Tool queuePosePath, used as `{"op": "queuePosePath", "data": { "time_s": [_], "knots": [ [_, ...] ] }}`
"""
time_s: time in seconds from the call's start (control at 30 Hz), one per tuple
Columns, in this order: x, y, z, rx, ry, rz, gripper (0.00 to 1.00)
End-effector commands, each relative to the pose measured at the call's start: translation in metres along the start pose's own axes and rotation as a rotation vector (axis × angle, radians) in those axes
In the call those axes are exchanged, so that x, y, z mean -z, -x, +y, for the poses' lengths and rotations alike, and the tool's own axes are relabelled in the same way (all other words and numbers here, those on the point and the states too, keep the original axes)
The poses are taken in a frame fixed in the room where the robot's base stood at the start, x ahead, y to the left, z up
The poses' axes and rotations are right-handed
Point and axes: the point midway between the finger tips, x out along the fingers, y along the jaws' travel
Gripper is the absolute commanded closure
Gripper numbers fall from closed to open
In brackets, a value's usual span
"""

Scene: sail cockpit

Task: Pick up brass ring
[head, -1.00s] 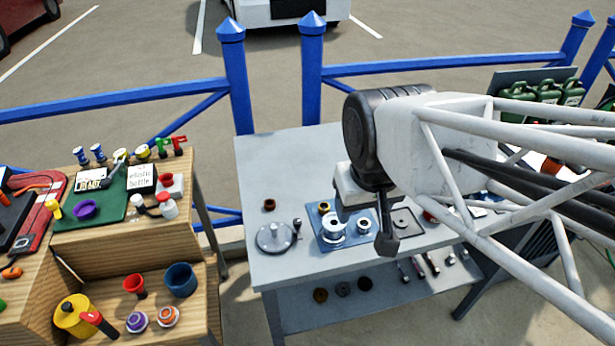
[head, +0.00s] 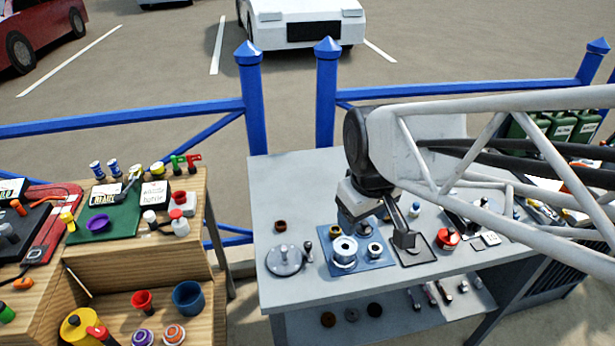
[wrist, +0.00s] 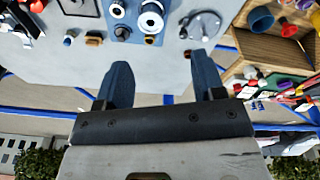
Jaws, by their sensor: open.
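A small brass-coloured ring (wrist: 150,40) sits on the blue plate (wrist: 135,8) in the wrist view, at the plate's edge nearest my gripper. The ring lies between the lines of the two fingers, apart from both. In the head view my gripper hangs above the back of the blue plate (head: 337,266), and its fingertips are hard to see.
A brown ring (head: 280,226) and a grey disc with a knob (head: 285,260) lie to the left. A red tin (head: 447,239) stands to the right. The table's back left is clear.

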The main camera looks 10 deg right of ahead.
Motion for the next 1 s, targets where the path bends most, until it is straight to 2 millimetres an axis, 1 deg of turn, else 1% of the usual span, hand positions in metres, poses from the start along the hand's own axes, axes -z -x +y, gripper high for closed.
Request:
{"op": "queuePosePath", "data": {
  "time_s": [0.03, 0.1, 0.27, 0.5, 0.67, 0.8, 0.9, 1.0],
  "knots": [
    [0.009, -0.007, 0.004, 0.005, 0.056, -0.012, 0.37],
    [0.022, -0.017, 0.009, 0.010, 0.145, -0.023, 0.37],
    [0.048, -0.041, 0.019, 0.028, 0.343, -0.048, 0.37],
    [0.084, -0.083, 0.035, 0.063, 0.642, -0.078, 0.37],
    [0.106, -0.115, 0.044, 0.092, 0.841, -0.093, 0.37],
    [0.122, -0.144, 0.052, 0.121, 1.007, -0.103, 0.37],
    [0.131, -0.162, 0.056, 0.138, 1.107, -0.105, 0.37],
    [0.137, -0.176, 0.059, 0.152, 1.181, -0.107, 0.37]
  ]
}}
